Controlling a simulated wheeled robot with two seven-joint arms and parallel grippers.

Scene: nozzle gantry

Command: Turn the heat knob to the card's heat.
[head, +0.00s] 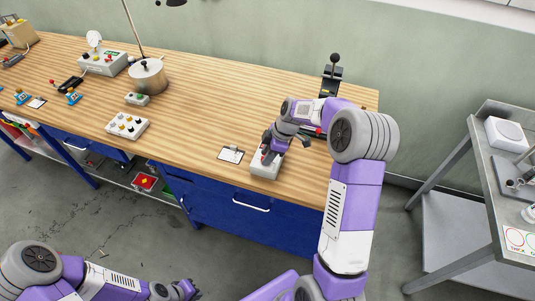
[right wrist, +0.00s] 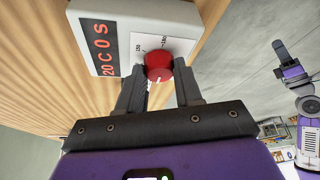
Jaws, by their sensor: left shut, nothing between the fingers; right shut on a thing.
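The white control box (head: 263,170) stands at the front edge of the bench. In the right wrist view the box (right wrist: 117,14) shows a dark display with red characters (right wrist: 103,47) that seem to read "20 C 0 S". Its red knob (right wrist: 158,66) has a white pointer line and a printed scale beside it, too small to read fully. My right gripper (right wrist: 160,85) is shut on the red knob; it also shows over the box in the head view (head: 268,150). My left gripper (head: 187,290) is shut and empty, low over the floor.
A black lever device (head: 332,78) stands at the back right. A grey side table (head: 485,150) is at the right.

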